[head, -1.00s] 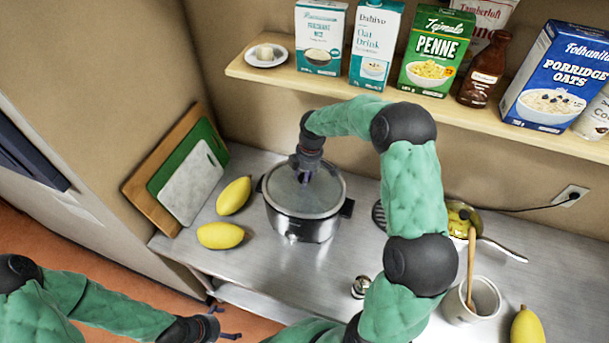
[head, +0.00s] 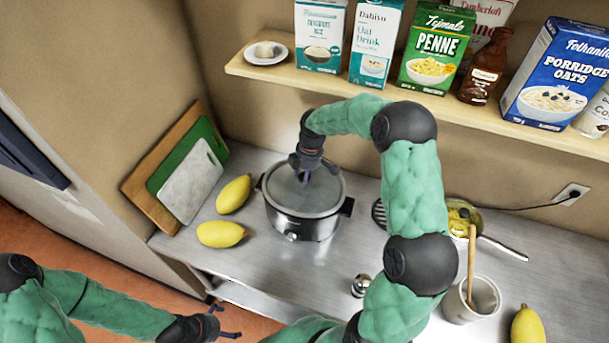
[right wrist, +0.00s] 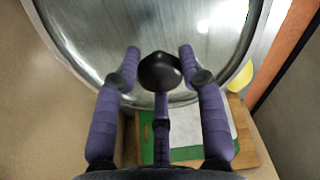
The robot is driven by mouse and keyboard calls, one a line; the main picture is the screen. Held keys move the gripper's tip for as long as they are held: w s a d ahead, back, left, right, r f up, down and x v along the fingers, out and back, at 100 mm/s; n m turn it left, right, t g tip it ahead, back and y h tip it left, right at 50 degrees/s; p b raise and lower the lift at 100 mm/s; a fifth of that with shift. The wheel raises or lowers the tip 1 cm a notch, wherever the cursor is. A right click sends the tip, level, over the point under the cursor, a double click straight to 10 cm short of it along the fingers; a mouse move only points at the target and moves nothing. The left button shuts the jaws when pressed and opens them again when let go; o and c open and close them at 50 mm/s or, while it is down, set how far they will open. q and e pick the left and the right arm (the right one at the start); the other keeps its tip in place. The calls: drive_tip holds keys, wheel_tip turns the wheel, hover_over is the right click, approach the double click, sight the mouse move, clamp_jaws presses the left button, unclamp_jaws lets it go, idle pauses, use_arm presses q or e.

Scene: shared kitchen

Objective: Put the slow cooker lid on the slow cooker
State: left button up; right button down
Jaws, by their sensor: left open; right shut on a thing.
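The slow cooker (head: 302,227) stands on the metal worktop, a silver pot with a dark rim and side handles. Its glass lid (head: 322,195) lies over the pot's mouth, looking level and lined up with the rim; whether it fully touches all round I cannot tell. My right gripper (head: 306,174) reaches down from above and is shut on the lid's black knob; the right wrist view shows the knob (right wrist: 160,71) between the purple fingers, with the lid (right wrist: 100,30) beneath. My left gripper (head: 227,321) is open and empty, low at the left, off the worktop's front edge.
Two yellow mangoes (head: 234,194) lie left of the cooker, near cutting boards (head: 190,188) leaning on the wall. A pan (head: 462,218), a crock with a wooden spoon (head: 484,301) and another yellow fruit (head: 527,326) are at the right. A shelf (head: 420,108) with packages hangs above.

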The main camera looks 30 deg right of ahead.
drive_tip(key=shift+f+b, duration=0.4)
drive_tip(key=shift+f, duration=0.15)
idle(0.4)
drive_tip(key=c, duration=0.6)
unclamp_jaws()
drive_tip(key=shift+c, duration=0.2)
